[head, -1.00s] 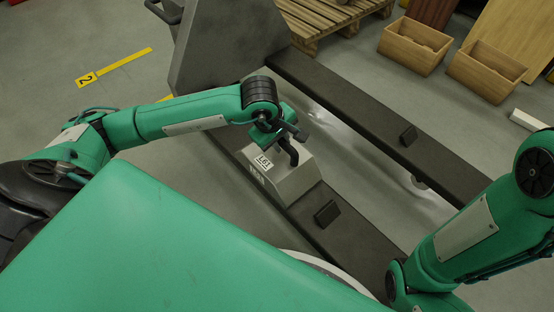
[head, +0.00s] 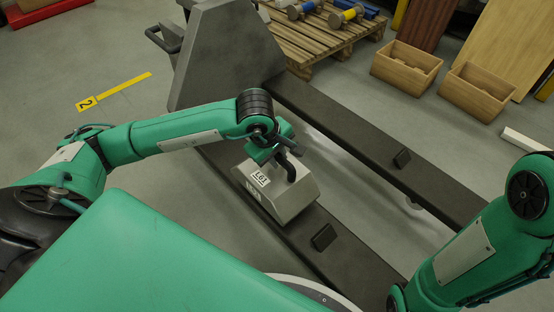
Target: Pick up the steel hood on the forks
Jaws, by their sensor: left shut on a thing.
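The steel hood (head: 290,198) is a grey metal box with sloped sides, a white "L61" label and a dark curved handle on top. It is over the near dark fork (head: 350,265) of the pallet truck. My left gripper (head: 285,160) is shut on the hood's handle from above, and its fingers are partly hidden. The hood looks slightly raised off the fork, though its underside is hidden. My right arm comes in at the lower right, with its gripper out of view.
The far fork (head: 370,140) runs parallel, with open floor between the two. Small dark blocks (head: 323,237) sit on the forks. The truck's grey upright body (head: 225,55) stands behind. A wooden pallet (head: 310,40) and two wooden boxes (head: 405,68) are at the back.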

